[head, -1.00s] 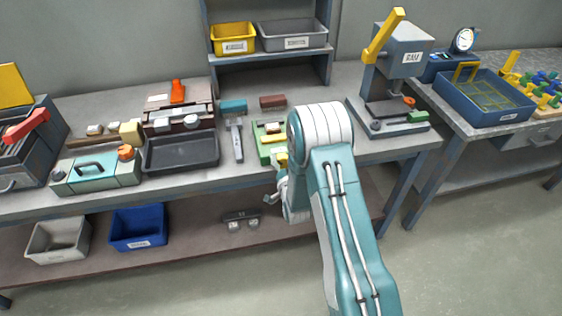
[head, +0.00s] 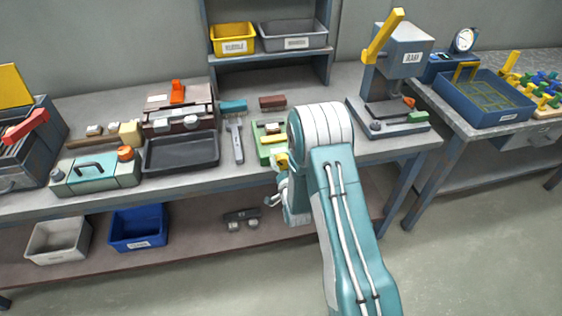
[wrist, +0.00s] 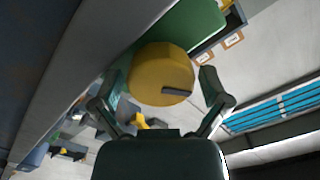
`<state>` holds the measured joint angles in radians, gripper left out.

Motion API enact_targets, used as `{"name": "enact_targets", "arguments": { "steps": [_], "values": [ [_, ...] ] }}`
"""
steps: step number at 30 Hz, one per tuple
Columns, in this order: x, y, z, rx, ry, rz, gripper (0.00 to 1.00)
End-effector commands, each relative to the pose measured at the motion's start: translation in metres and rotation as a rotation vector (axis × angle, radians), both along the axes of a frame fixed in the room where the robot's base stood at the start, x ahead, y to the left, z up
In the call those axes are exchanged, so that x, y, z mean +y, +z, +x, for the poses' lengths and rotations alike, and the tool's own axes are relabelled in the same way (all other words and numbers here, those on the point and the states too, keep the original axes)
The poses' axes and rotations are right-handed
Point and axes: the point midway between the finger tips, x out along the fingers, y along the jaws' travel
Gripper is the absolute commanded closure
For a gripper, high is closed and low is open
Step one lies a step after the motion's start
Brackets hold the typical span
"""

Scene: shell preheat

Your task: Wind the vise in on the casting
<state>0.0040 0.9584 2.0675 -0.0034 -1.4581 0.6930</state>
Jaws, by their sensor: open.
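The green vise (head: 265,153) sits near the front edge of the workbench, left of my arm. A small pale piece, which may be the casting (head: 272,128), shows on it; my arm hides part of the vise. A yellow round knob (head: 282,160) is at the vise's front. In the wrist view this knob (wrist: 160,62) has a dark bar on its face, with the vise's green body (wrist: 200,35) behind it. My gripper (wrist: 160,82) is open, one finger on each side of the knob. I cannot tell whether either finger touches it.
A caliper-like tool (head: 237,140) and a dark tray (head: 180,153) lie left of the vise. A grey press (head: 400,55) with a yellow lever stands to the right. Blue (head: 138,228) and white (head: 58,240) bins sit on the shelf below.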

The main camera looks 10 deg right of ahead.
Motion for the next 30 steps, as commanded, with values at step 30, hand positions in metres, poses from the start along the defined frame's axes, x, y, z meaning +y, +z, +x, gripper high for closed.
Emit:
{"name": "enact_targets", "arguments": {
  "steps": [30],
  "values": [
    [0.001, -0.001, -0.111, 0.001, 0.000, -0.009, 0.00]
  ]
}}
